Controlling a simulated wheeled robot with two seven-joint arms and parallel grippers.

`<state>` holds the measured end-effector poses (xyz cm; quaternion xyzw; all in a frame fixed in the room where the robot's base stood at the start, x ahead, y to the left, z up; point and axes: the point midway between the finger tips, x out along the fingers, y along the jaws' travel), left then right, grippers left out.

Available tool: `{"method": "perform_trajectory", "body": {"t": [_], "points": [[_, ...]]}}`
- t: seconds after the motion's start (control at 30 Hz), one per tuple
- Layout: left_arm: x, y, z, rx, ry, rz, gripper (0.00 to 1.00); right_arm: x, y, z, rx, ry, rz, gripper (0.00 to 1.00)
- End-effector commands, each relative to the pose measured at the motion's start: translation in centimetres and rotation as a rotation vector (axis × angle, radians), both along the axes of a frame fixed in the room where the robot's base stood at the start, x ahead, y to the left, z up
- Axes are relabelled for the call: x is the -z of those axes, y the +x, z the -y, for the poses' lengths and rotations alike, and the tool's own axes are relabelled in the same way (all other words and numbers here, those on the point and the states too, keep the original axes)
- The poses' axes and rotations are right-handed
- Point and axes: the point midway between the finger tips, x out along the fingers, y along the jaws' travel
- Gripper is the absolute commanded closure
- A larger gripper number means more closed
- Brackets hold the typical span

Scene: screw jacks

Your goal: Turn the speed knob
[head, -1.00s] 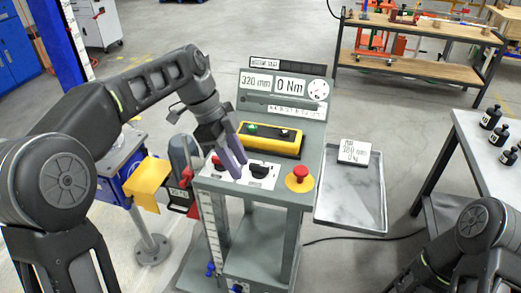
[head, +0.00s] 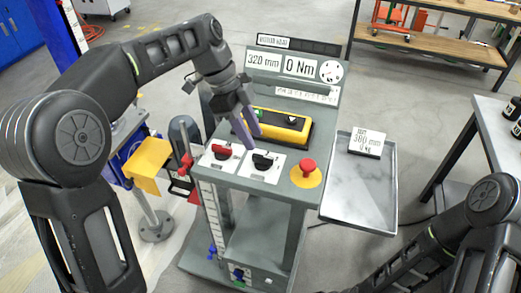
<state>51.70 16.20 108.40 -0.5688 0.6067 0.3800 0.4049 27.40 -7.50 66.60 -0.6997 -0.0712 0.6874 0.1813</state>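Two knobs sit on white plates on the grey console's sloped front: a red knob (head: 221,151) on the left and a black knob (head: 263,161) on the right. Their labels are too small to read, so I cannot tell which is the speed knob. My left gripper (head: 254,141) points down just behind and above the black knob, in front of the yellow button box. Its two purple fingers look spread, with nothing seen between them. Whether a fingertip touches the black knob is unclear. My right arm is at the lower right; its gripper is out of view.
A red mushroom button (head: 307,168) stands right of the black knob. The yellow box (head: 285,125) lies behind the knobs. A display panel (head: 292,68) reads 320 mm and 0 Nm. A grey tray (head: 355,195) holds a labelled block (head: 367,143) at the right.

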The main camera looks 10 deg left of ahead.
Motion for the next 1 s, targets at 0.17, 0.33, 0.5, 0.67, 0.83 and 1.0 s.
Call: {"method": "perform_trajectory", "body": {"t": [0.17, 0.33, 0.5, 0.67, 0.83, 1.0], "points": [[2.5, -0.2, 1.1, 0.002, 0.000, -0.002, 0.65, -0.5, -0.1, 0.0, 0.001, -0.001, -0.001, 0.64], [4.7, -0.2, 2.0, 0.001, 0.001, -0.003, 0.65, -0.8, -0.1, 0.0, 0.001, -0.003, -0.003, 0.64], [5.7, -0.2, 2.4, 0.000, 0.000, 0.000, 0.65, -0.9, -0.1, 0.1, 0.001, -0.002, -0.004, 0.64], [5.8, -0.2, 2.4, 0.000, 0.000, 0.001, 0.65, -0.8, -0.1, 0.1, 0.001, -0.002, -0.004, 0.64], [5.8, -0.2, 2.4, 0.000, 0.000, 0.001, 0.73, -0.8, -0.1, 0.1, 0.001, -0.002, -0.004, 0.64], [5.8, -0.2, 2.4, 0.000, 0.000, 0.001, 0.87, -0.8, -0.1, 0.0, 0.001, -0.002, -0.004, 0.64]]}}
